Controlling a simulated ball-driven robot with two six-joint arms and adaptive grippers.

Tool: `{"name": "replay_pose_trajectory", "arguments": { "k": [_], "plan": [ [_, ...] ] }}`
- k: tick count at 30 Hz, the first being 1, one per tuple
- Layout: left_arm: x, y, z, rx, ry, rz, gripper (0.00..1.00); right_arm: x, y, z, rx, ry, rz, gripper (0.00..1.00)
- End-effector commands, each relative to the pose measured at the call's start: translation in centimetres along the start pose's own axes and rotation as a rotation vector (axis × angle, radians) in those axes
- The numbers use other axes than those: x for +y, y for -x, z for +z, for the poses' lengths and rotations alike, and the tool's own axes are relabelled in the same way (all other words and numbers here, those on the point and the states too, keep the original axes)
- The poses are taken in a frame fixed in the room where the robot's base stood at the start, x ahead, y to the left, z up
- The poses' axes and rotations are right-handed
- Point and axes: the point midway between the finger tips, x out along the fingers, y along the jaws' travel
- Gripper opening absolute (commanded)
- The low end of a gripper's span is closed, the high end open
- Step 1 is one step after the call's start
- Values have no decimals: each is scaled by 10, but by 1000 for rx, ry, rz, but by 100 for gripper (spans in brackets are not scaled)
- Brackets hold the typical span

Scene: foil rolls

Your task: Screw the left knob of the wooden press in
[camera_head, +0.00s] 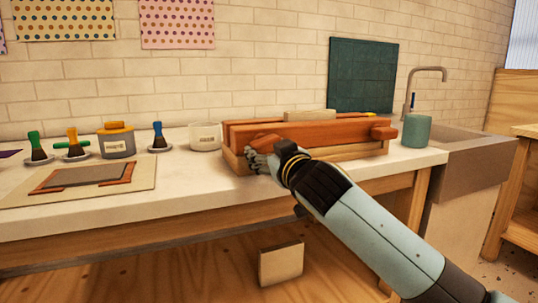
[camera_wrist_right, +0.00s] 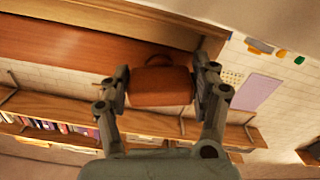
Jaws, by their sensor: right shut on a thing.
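The wooden press (camera_head: 310,133) lies on the white worktop, with a reddish beam over a paler wooden base. Its left knob (camera_head: 267,141) is reddish-brown and sits at the left front of the beam. My right gripper (camera_head: 260,157) is at this knob, its arm reaching in from the lower right. In the right wrist view the fingers of my right gripper (camera_wrist_right: 163,77) are shut on the knob (camera_wrist_right: 160,88), one on each side. The right knob (camera_head: 383,132) is free. My left gripper is not in view.
A white pot (camera_head: 205,137) stands just left of the press. A teal cup (camera_head: 416,131) and the sink (camera_head: 462,150) are to its right. Brushes in stands, a labelled tub (camera_head: 116,142) and a board (camera_head: 80,182) occupy the left of the worktop.

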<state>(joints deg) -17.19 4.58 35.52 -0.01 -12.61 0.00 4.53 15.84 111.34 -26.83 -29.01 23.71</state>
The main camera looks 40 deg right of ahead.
Motion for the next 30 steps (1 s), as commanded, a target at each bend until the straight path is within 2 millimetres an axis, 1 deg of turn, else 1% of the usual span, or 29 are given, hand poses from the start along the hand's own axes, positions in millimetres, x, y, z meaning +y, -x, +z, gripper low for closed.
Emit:
{"name": "replay_pose_trajectory", "arguments": {
  "k": [1,9,21,22,27,30],
  "plan": [
    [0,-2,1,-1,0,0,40,-1,1,7,-14,-18,0,31],
    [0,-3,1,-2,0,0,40,-2,1,6,-13,-74,0,31],
    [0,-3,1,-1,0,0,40,-2,1,5,-12,-78,0,31],
    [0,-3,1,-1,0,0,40,-2,1,5,-12,-77,0,65],
    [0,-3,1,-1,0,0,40,-1,0,3,-7,-77,0,87],
    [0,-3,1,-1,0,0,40,-1,0,2,-4,-77,0,87]
  ]
}}
